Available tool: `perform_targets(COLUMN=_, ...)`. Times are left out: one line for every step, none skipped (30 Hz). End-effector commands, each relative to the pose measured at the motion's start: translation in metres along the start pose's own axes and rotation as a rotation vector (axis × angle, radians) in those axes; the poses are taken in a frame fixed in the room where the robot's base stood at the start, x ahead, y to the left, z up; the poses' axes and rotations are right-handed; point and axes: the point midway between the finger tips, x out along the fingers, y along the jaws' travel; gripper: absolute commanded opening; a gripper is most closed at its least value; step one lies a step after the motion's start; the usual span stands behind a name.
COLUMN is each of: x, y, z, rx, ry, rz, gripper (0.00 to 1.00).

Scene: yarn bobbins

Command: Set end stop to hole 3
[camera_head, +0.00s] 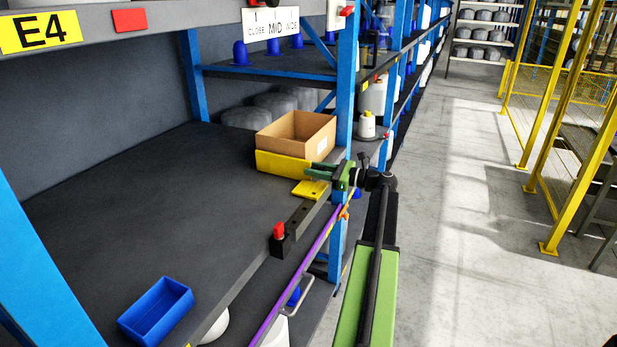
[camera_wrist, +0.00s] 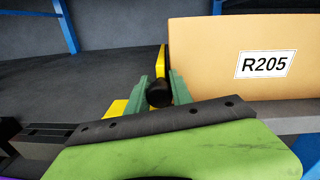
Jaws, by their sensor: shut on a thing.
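My gripper (camera_head: 318,172) reaches in from the right, its green fingers beside the yellow front of a cardboard box. In the wrist view, my gripper (camera_wrist: 160,93) is shut on a round black knob (camera_wrist: 159,94). What the knob is fixed to is hidden. A yellow plate (camera_head: 309,189) lies just below the fingers, at the far end of a dark rail (camera_head: 301,214); some of the yellow plate (camera_wrist: 114,108) shows left of the fingers in the wrist view. A black block with a red top (camera_head: 279,239) stands at the rail's near end. I cannot make out hole numbers.
The open cardboard box (camera_head: 297,133) stands behind the fingers; its label reads R205 in the wrist view (camera_wrist: 266,64). A blue bin (camera_head: 156,311) sits at the shelf's near edge. A blue post (camera_head: 346,80) rises close to my gripper. The shelf's middle (camera_head: 150,195) is clear.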

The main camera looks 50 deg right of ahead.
Motion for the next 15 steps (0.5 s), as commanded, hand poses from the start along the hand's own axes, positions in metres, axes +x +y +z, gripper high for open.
perform_targets(x=-0.0002, y=-0.0005, z=-0.0005, rx=0.0, ry=0.001, rz=0.001, gripper=0.0)
perform_targets(x=-0.0002, y=-0.0002, z=-0.0004, rx=0.0, ry=0.001, rz=0.002, gripper=0.0)
perform_targets(x=-0.0002, y=0.0001, z=-0.0004, rx=0.0, ry=0.001, rz=0.002, gripper=0.0)
perform_targets(x=-0.0003, y=0.0003, z=-0.0004, rx=0.0, ry=0.001, rz=0.002, gripper=0.0)
perform_targets(x=-0.0003, y=0.0004, z=-0.0003, rx=0.0, ry=0.001, rz=0.002, gripper=0.0)
perform_targets(x=-0.0003, y=0.0005, z=-0.0003, rx=0.0, ry=0.001, rz=0.002, gripper=0.0)
perform_targets(x=-0.0003, y=0.0005, z=-0.0003, rx=0.0, ry=0.001, rz=0.002, gripper=0.0)
perform_targets(x=-0.0003, y=0.0006, z=-0.0003, rx=0.0, ry=0.001, rz=0.002, gripper=0.0)
perform_targets(x=-0.0003, y=0.0006, z=-0.0003, rx=0.0, ry=0.001, rz=0.002, gripper=0.31)
perform_targets(x=-0.0003, y=0.0006, z=-0.0003, rx=0.0, ry=0.001, rz=0.002, gripper=0.35)
perform_targets(x=-0.0003, y=0.0006, z=-0.0003, rx=0.0, ry=0.001, rz=0.002, gripper=0.38)
perform_targets(x=-0.0003, y=0.0006, z=-0.0003, rx=0.0, ry=0.001, rz=0.002, gripper=0.44)
perform_targets(x=-0.0003, y=0.0006, z=-0.0002, rx=0.0, ry=0.001, rz=0.002, gripper=0.47)
perform_targets(x=-0.0003, y=0.0006, z=-0.0002, rx=0.0, ry=0.001, rz=0.001, gripper=0.47)
perform_targets(x=-0.0002, y=0.0006, z=-0.0002, rx=0.0, ry=0.0, rz=0.001, gripper=0.47)
